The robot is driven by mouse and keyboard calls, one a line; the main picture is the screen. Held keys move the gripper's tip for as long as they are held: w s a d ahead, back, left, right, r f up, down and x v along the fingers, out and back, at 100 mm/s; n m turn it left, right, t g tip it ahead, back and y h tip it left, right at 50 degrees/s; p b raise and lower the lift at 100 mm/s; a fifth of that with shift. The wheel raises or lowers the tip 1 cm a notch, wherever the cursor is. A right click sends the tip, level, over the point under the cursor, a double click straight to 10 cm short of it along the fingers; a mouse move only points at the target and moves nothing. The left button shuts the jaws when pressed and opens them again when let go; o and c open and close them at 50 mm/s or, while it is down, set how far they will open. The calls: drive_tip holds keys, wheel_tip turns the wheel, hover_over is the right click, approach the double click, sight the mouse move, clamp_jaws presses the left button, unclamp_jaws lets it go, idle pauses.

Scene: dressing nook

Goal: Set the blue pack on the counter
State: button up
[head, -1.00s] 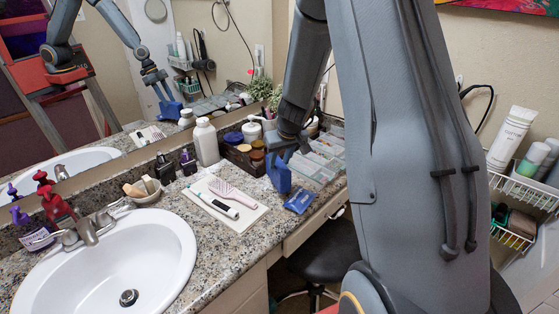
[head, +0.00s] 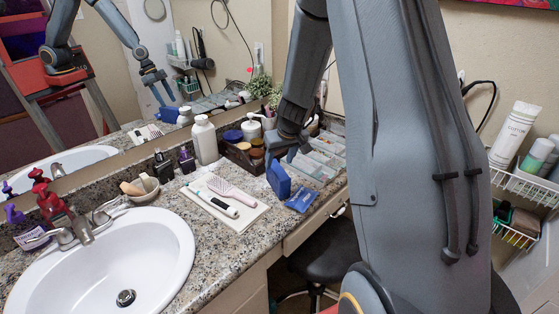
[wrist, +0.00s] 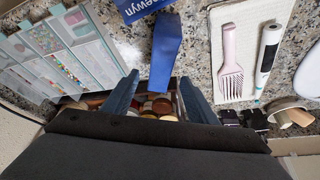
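A blue pack (head: 279,179) stands upright on the granite counter (head: 262,226), just below my gripper (head: 287,152) in the head view. In the wrist view this blue pack (wrist: 166,48) lies just past the tips of my gripper (wrist: 158,82). The two fingers are spread wide, with clear space between them and nothing gripped. A second, flatter blue packet (head: 301,199) with pale print lies on the counter to the right, near the front edge. The packet's printed part (wrist: 143,7) shows at the top of the wrist view.
A dark box (head: 239,159) of jars stands behind, and clear organizers (head: 322,158) are at the right. The sink (head: 168,246) is at the left.

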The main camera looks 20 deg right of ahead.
drive_tip(key=shift+r, duration=0.1)
drive_tip(key=shift+r+p, duration=0.45)
drive_tip(key=shift+p, duration=0.4)
drive_tip(key=v, duration=1.2)
drive_tip(key=s+a+f+g, duration=0.2)
drive_tip(key=s+a, duration=0.4)
drive_tip(key=s, duration=0.5)
drive_tip(key=s+a+f+g, duration=0.1)
drive_tip(key=s+a+f, duration=0.1)
drive_tip(key=s+a, duration=0.5)
drive_tip(key=s+b, duration=0.1)
drive_tip(key=s, duration=0.3)
drive_tip(key=shift+s+a+g, duration=0.2)
drive_tip(key=shift+s+g, duration=0.15)
drive_tip(key=shift+g, duration=0.05)
